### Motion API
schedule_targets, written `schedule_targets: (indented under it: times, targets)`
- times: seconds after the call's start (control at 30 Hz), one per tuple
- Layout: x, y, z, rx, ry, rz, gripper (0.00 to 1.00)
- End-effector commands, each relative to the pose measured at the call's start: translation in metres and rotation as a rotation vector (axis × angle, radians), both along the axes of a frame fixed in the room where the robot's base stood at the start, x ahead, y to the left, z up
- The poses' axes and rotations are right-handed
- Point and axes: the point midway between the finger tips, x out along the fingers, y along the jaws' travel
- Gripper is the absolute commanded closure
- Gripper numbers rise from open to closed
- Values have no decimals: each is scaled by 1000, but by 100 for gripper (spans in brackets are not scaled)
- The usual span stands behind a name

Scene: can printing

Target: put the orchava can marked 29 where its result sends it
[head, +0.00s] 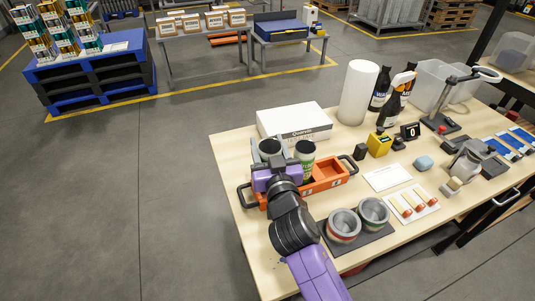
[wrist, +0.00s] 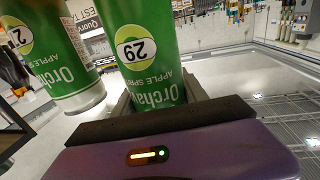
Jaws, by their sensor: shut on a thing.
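The green orchava can marked 29 (wrist: 145,50) is between my gripper's fingers in the wrist view, its print upside down. In the head view it is the left can (head: 269,147), mostly hidden behind my purple gripper (head: 276,163). My gripper is shut on it. A second green can (head: 305,152) stands just to the right at the orange carrier (head: 325,184); it also shows at left in the wrist view (wrist: 60,55), its number cut off. Whether the held can is clear of the carrier I cannot tell.
A white box (head: 294,122) lies behind the carrier. Two grey banded pots (head: 343,226) stand on a dark mat in front. A white roll (head: 358,92), bottles and a yellow device (head: 379,144) stand right. Stacked cans on a blue pallet (head: 95,75) and boxes on a table (head: 190,28) stand farther off.

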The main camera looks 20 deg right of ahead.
Motion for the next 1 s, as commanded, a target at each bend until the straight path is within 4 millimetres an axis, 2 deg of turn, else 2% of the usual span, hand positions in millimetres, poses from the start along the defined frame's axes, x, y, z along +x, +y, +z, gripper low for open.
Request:
schedule_targets:
  times: [0.03, 0.2, 0.67, 0.7, 0.8, 1.0]
  targets:
    - [0, 0, -12, -2, 5, -1, 100]
    - [0, 0, -30, 0, 3, -1, 100]
    - [0, 0, -36, 0, 1, 0, 100]
    - [0, 0, -35, 0, 1, 0, 44]
    - [0, 0, -34, 0, 1, -1, 28]
    - [0, 0, -34, 0, 1, -1, 28]
